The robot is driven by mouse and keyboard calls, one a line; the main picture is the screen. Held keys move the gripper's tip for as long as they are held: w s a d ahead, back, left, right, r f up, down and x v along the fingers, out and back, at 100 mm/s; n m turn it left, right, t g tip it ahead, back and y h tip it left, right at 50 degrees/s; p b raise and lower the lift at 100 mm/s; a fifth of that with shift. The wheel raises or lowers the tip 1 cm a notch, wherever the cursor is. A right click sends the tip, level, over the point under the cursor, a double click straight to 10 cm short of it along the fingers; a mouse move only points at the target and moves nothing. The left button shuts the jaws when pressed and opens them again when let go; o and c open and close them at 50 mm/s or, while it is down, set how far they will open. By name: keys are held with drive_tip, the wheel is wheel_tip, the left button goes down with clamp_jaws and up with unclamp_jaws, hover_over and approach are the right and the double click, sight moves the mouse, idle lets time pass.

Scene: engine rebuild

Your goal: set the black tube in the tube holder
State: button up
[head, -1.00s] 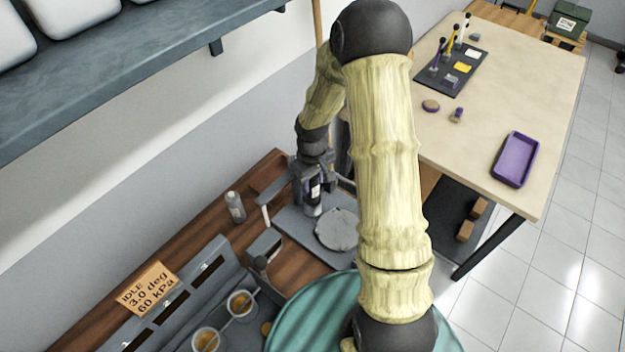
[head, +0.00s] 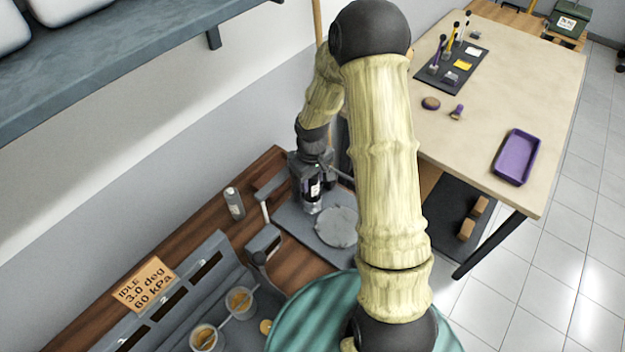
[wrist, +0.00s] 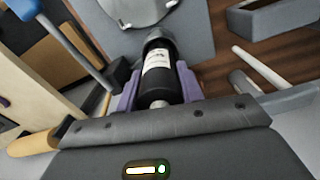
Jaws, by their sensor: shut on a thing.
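The black tube with a white label (head: 314,190) is upright between the fingers of my gripper (head: 309,184), over the grey base plate at the wall bench. In the wrist view the tube (wrist: 157,72) lies between the two purple fingers of my gripper (wrist: 157,90), which is shut on it. The tube's lower end is at or close to the plate; I cannot tell whether it touches. I cannot identify the tube holder for certain.
A pale round disc (head: 336,227) is on the plate beside the tube. A grey bracket with a white rod (head: 265,212) and a grey bottle (head: 234,203) stand left. A grey rack (head: 190,290) with cups is at front left. The beige table (head: 500,110) is at right.

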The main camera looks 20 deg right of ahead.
drive_tip(key=shift+s+d+f, duration=0.1)
drive_tip(key=shift+s+f, duration=0.45)
drive_tip(key=shift+f, duration=0.05)
drive_tip(key=o, duration=1.2)
drive_tip(key=shift+w+r+p, duration=0.3)
drive_tip(key=shift+r+p, duration=0.45)
drive_tip(key=shift+r, duration=0.15)
drive_tip(key=shift+w+r+p, duration=0.15)
drive_tip(key=shift+r+p, duration=2.1)
drive_tip(key=shift+r, duration=0.85)
